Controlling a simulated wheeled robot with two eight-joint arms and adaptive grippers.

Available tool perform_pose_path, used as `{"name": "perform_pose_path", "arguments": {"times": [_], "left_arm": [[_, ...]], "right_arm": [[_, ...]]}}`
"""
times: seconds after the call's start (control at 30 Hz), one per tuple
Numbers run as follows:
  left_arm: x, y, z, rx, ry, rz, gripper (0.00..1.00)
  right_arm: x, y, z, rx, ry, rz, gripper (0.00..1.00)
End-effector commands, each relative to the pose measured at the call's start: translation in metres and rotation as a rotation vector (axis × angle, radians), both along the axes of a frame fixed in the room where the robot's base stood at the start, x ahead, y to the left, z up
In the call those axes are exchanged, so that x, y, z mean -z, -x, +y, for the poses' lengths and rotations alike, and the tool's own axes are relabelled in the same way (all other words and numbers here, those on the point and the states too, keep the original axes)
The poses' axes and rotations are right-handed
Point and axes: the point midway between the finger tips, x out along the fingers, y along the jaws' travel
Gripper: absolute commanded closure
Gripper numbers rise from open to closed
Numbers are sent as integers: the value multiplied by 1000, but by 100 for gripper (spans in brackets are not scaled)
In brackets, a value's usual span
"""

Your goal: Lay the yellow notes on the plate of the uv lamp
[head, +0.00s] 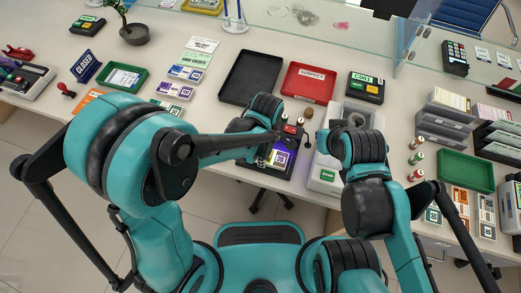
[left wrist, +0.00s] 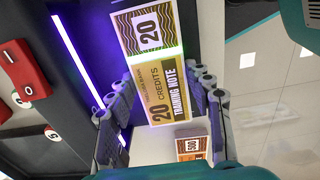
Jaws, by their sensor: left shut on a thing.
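The yellow notes (head: 279,158), printed "20 credits training note", lie between the fingers of my left gripper (head: 268,153) over the dark uv lamp (head: 247,161). In the left wrist view the notes (left wrist: 165,75) run lengthwise between the two grey fingers of the gripper (left wrist: 165,112), which is shut on them. A violet tube of the uv lamp (left wrist: 78,55) glows along the left of the notes. Whether the notes touch the plate cannot be told. My right arm is bent over the counter at the right; its gripper fingers are not visible.
A black tray (head: 251,78) and a red "suspect" tray (head: 308,83) stand behind the lamp. A pale machine (head: 325,177) is right of it. A small "500" note (left wrist: 193,148) shows below the yellow notes.

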Motion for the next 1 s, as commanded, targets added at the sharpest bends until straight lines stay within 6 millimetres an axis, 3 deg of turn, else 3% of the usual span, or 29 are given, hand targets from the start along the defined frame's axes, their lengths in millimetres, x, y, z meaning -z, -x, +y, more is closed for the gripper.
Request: {"name": "perform_pose_path", "arguments": {"times": [0.3,0.33,0.4,0.77,0.87,1.0], "left_arm": [[3,0,0,0,-1,-1,85],[3,0,0,0,-1,-1,47],[2,0,0,0,-1,-1,28],[-1,0,0,0,-1,-1,28],[-11,0,0,0,-1,-1,28],[-40,0,1,0,-1,-1,28]], "right_arm": [[3,0,0,0,0,0,100],[3,0,0,0,0,0,100],[1,0,0,0,0,0,100],[-1,0,0,0,0,0,100],[-7,0,0,0,0,0,100],[-20,0,0,0,0,0,100]]}}
